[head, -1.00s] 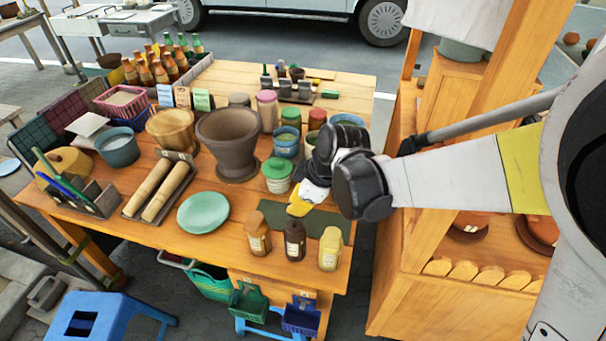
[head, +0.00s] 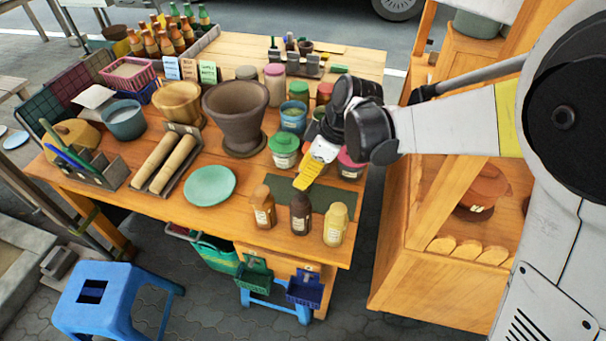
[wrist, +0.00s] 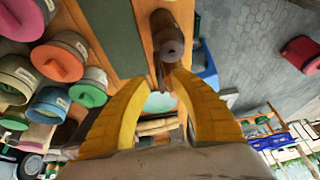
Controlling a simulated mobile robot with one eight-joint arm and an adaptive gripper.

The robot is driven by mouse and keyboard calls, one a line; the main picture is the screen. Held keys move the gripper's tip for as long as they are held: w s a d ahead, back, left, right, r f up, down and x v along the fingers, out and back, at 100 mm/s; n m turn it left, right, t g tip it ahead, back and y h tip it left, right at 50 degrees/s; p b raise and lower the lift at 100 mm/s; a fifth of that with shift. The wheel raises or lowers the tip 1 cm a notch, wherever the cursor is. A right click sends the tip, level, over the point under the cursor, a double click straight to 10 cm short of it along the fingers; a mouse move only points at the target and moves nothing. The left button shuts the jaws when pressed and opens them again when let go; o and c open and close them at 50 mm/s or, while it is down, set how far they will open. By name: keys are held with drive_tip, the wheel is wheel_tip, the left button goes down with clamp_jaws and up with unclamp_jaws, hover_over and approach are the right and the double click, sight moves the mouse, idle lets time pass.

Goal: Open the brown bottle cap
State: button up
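Three capped bottles stand along the front right of the wooden table: an orange-brown bottle (head: 263,207), a dark brown bottle (head: 300,213) and a yellow bottle (head: 335,225). My gripper (head: 304,182) has yellow fingers and hangs over the dark green mat behind these bottles, pointing down toward the front. In the wrist view my gripper (wrist: 156,82) has its two fingers spread apart with nothing held between them. A dark brown bottle (wrist: 167,32) shows just beyond the gap between the fingertips, apart from them.
A green-lidded jar (head: 284,150) and a pink-lidded jar (head: 350,165) stand close beside my gripper. A brown mortar (head: 235,108) and a teal plate (head: 209,186) are to the left. A wooden shelf unit (head: 400,270) stands close on the right. A blue stool (head: 115,295) is in front.

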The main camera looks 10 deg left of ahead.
drive_tip(key=v, duration=1.1)
drive_tip(key=shift+r, duration=0.3)
drive_tip(key=shift+s+d, duration=0.1)
